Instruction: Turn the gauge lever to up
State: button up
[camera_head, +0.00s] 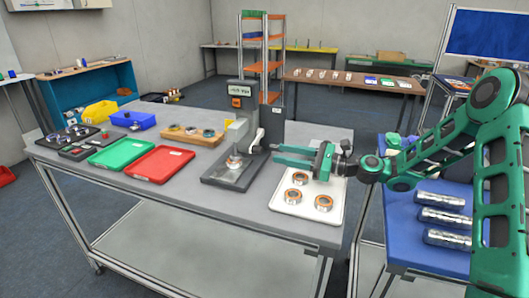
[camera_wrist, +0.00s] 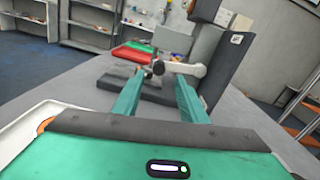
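The gauge (camera_head: 240,120) is a grey stand with an orange-labelled display on a dark base at the middle of the table. A bearing ring (camera_head: 234,162) sits on its base under the head. The lever (camera_head: 258,137) is a pale arm on the gauge's right side. In the wrist view the lever (camera_wrist: 180,68) lies roughly level, with a small dark knob at its left end. My gripper (camera_head: 276,155) is open and empty, its teal fingers pointing at the gauge. In the wrist view the knob appears between the fingertips (camera_wrist: 159,76); contact cannot be told.
A white tray (camera_head: 281,205) with bearing rings lies below my gripper. Red (camera_head: 160,164) and green (camera_head: 119,154) trays and a wooden board (camera_head: 191,138) with rings lie left of the gauge. A dark upright box (camera_head: 272,124) stands close behind the lever.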

aim_at(262, 150)
jog(key=x, duration=0.7)
jog(key=shift+w+a, duration=0.1)
jog(key=shift+a, duration=0.25)
